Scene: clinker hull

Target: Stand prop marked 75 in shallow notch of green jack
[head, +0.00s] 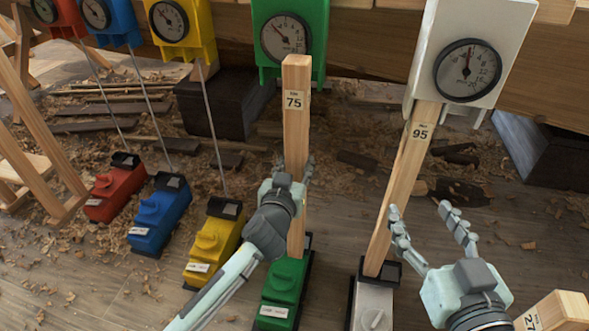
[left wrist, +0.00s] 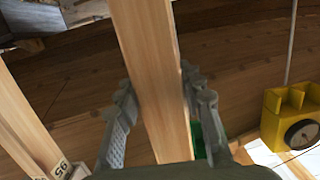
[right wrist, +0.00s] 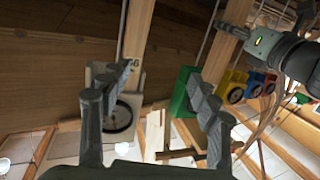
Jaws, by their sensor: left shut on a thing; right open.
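The wooden prop marked 75 (head: 297,130) stands near upright above the green jack (head: 287,283). My right gripper (head: 430,225) is open and empty, right of the prop marked 95 (head: 405,180).
Prop 95 stands tilted between the white jack (head: 372,305) and the white gauge box (head: 467,60). Red (head: 115,187), blue (head: 158,215) and yellow (head: 213,245) jacks stand to the left with thin rods above them. Another prop (head: 555,312) is at the lower right. Wood shavings litter the floor.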

